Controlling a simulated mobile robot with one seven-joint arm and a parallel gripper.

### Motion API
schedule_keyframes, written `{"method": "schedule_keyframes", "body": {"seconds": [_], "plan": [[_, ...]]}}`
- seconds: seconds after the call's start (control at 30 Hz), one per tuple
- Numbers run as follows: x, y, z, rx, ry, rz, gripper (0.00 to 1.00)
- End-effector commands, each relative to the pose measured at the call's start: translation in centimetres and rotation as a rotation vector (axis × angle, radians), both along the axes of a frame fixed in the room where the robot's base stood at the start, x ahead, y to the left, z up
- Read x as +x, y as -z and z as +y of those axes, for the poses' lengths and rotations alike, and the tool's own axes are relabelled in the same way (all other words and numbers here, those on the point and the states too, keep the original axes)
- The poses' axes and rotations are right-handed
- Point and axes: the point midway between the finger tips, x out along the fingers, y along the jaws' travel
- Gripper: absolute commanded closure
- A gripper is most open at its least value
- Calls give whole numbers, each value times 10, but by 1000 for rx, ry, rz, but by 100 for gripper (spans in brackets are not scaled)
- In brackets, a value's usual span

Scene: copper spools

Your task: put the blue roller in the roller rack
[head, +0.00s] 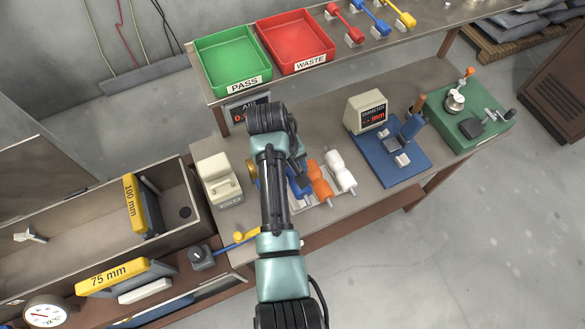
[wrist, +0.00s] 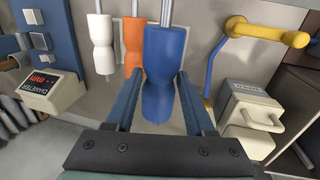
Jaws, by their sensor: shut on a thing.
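The blue roller (wrist: 163,62) stands between the two fingers of my gripper (wrist: 160,76) in the wrist view, and the fingers are shut on it. Its metal shaft shows at the top. In the head view the blue roller (head: 298,184) is partly hidden by my arm. An orange roller (head: 319,182) and a white roller (head: 341,172) lie just to its right, over a pale plate (head: 326,202) that may be the roller rack. The arm hides part of that area. I cannot tell whether the blue roller touches the plate.
A cream box device (head: 219,181) stands left of my arm. A blue gauge stand (head: 390,160) and a green fixture (head: 485,130) are to the right. Green (head: 232,88) and red (head: 318,58) trays sit on the shelf behind.

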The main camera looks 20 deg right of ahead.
Motion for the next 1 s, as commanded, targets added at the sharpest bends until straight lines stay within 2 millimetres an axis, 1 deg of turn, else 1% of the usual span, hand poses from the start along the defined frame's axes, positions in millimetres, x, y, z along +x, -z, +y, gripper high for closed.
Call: {"method": "schedule_keyframes", "body": {"seconds": [0.03, 1.0], "plan": [[1, 6, 0, -1, 0, -2, 100], [0, 69, 0, 0, 0, 0, 100]]}}
